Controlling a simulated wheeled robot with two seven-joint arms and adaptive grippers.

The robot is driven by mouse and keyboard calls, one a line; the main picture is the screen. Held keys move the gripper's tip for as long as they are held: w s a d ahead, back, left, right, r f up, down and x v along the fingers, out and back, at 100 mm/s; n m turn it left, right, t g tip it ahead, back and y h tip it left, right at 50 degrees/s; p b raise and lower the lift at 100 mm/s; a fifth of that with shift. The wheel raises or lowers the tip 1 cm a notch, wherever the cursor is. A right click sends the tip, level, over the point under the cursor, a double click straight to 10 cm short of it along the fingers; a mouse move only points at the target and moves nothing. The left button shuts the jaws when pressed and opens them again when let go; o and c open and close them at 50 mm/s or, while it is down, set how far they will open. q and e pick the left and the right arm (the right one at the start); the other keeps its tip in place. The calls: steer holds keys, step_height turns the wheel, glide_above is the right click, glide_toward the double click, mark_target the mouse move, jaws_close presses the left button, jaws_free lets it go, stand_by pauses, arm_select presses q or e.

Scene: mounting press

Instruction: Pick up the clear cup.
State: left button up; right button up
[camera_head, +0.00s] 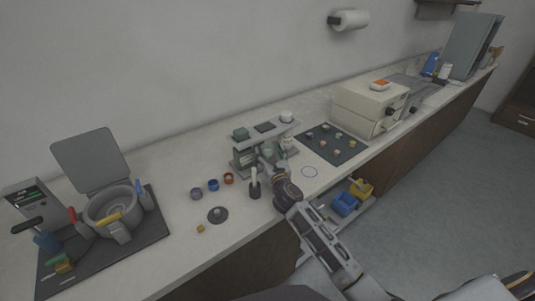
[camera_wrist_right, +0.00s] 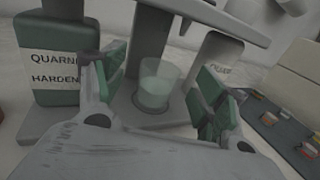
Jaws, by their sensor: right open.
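The clear cup (camera_wrist_right: 155,88) stands upright on a round spot of the grey stand's base, with pale, cloudy contents low in it. My right gripper (camera_wrist_right: 158,98) is open, with its green-padded fingers on either side of the cup. A gap shows between the cup and each finger. In the head view my right gripper (camera_head: 270,164) reaches in at the front of the grey dispenser stand (camera_head: 266,130). The cup is hard to make out there. My left gripper is not in view.
A labelled green bottle (camera_wrist_right: 48,62) stands close left of the cup, and a white bottle (camera_wrist_right: 216,62) close right. The stand's column rises behind the cup.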

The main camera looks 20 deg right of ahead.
mark_target(267, 146)
steer(key=shift+w+d+f, duration=0.1)
steer(key=shift+w+f, duration=0.05)
steer(key=shift+w, duration=0.55)
steer(key=shift+w+d+f, duration=0.1)
steer(key=shift+w, duration=0.6)
steer(key=shift+w+b, duration=0.3)
steer(key=shift+w, duration=0.65)
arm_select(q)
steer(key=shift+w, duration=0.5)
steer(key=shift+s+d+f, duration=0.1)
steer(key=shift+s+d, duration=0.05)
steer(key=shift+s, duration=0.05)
arm_select(e)
steer(key=c, duration=1.2)
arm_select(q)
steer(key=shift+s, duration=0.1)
arm_select(e)
steer(key=shift+o, duration=0.2)
